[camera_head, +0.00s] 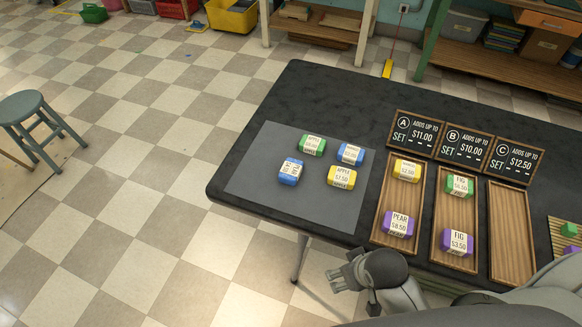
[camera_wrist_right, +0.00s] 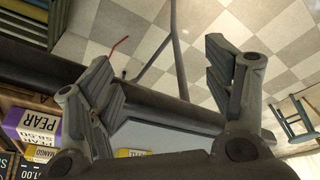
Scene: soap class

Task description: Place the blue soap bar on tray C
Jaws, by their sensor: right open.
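Two blue soap bars lie on the grey mat (camera_head: 262,190): one near the mat's middle left (camera_head: 291,171), one at the back right (camera_head: 351,154). My right gripper (camera_head: 340,274) is near the table's front edge, apart from the soaps. In the right wrist view its two fingers (camera_wrist_right: 166,85) are spread with nothing between them. My left gripper is not in view.
On the mat are a green bar (camera_head: 312,145) and a yellow bar (camera_head: 342,177). Tray A (camera_head: 386,207) holds a yellow and a purple bar. Tray B (camera_head: 459,214) holds a green and a purple bar. A stool (camera_head: 30,110) stands at left on open floor.

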